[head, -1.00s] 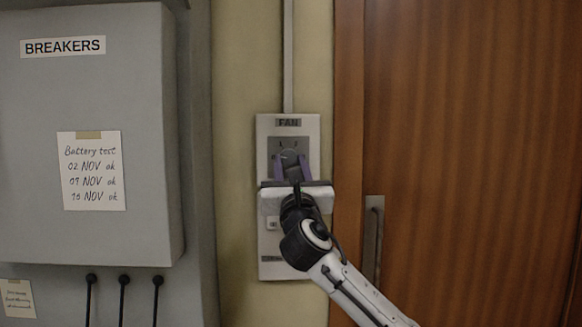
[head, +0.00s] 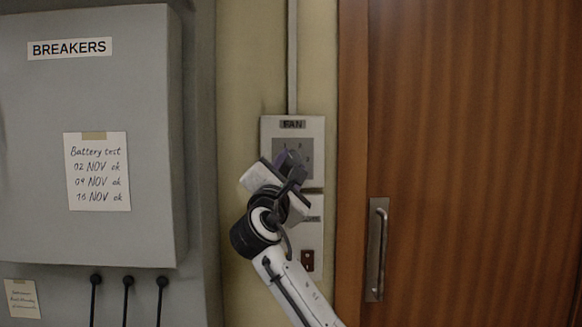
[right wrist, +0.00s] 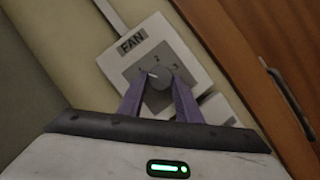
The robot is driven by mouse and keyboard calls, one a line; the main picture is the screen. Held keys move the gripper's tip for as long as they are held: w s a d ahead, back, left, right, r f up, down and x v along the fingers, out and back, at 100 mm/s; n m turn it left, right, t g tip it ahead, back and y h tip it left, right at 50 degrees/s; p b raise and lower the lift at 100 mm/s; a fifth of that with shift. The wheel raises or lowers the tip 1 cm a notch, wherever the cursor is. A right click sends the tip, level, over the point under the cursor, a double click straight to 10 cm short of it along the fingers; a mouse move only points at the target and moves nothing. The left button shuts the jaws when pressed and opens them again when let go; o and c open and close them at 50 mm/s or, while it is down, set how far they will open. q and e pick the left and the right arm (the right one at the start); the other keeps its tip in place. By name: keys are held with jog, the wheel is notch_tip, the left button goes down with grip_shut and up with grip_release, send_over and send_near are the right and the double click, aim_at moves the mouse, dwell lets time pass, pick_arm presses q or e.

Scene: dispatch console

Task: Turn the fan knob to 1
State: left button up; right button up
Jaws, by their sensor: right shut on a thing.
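The fan panel (head: 315,180) is a pale wall plate labelled FAN, with a grey dial plate; it also shows in the right wrist view (right wrist: 187,62). The round grey fan knob (right wrist: 160,99) sits between the purple fingers of my right gripper (right wrist: 158,92), which are shut on it. The knob's white mark points up and left in the wrist view, left of the 2; a 3 shows farther right. I cannot clearly read a 1. In the head view my right gripper (head: 290,164) is tilted, right side lower, and hides most of the knob. My left gripper is out of view.
A grey breaker box (head: 150,100) projects at the left, with several black levers or cables below it. A wooden door (head: 470,150) with a metal handle (head: 377,250) is close on the right. A brown switch (head: 307,260) sits lower on the panel.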

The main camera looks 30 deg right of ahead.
jog(key=shift+m, duration=0.4)
jog(key=o, duration=1)
jog(key=shift+o, duration=0.2)
jog(key=b+v, duration=0.2)
jog(key=v, duration=0.8)
jog(key=shift+a, duration=0.25)
